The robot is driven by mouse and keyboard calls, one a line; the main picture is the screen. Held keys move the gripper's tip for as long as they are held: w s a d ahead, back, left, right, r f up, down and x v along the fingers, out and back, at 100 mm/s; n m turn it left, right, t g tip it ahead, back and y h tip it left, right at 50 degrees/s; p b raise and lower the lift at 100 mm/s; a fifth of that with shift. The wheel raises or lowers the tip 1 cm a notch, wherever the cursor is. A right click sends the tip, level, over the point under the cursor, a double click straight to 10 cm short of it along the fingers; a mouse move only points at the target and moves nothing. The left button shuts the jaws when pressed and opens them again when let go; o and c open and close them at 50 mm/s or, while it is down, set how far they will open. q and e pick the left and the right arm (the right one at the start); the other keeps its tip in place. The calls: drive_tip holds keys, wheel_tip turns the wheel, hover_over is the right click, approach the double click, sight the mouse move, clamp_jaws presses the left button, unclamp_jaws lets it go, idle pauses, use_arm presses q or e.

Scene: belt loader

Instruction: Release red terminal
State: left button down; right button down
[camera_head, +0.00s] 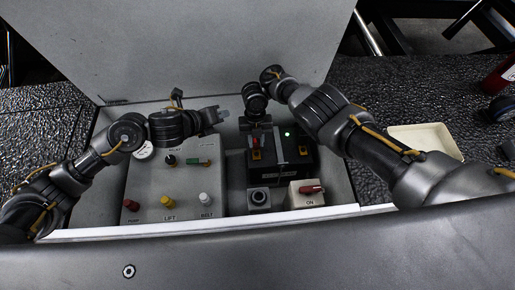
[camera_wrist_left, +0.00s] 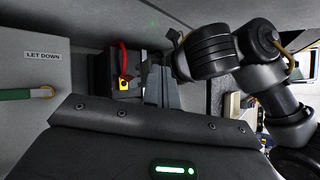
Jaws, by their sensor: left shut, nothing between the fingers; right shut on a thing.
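The red terminal (camera_head: 256,142), with an orange-yellow tag, sits on the left of the black battery box (camera_head: 262,172). It also shows in the left wrist view, with its red lead (camera_wrist_left: 123,58). My right gripper (camera_head: 259,124) is over the battery close to this terminal. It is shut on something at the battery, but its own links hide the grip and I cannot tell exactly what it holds. My left gripper (camera_head: 216,114) is shut and empty above the back of the control panel, left of the battery and apart from it.
The control panel (camera_head: 150,190) has several coloured knobs and a green handle (camera_wrist_left: 28,94). A white switch box (camera_head: 306,195) with a red lever stands in front of the battery beside a grey socket (camera_head: 259,199). The raised lid (camera_head: 200,50) stands behind. A cream tray (camera_head: 425,139) lies right.

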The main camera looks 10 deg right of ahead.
use_arm(q)
drive_tip(key=s+d+f+m+y, duration=0.1)
drive_tip(key=s+d+f+y, duration=0.45)
drive_tip(key=s+d, duration=0.8)
drive_tip(key=w+a+f+g+y, duration=0.1)
drive_tip(key=w+a+f+y, duration=0.1)
drive_tip(key=w+f, duration=0.8)
drive_tip(key=shift+w+a+f+n, duration=0.25)
drive_tip(key=shift+a+f+n, duration=0.2)
drive_tip(key=shift+f, duration=0.7)
drive_tip(key=shift+y, duration=0.25)
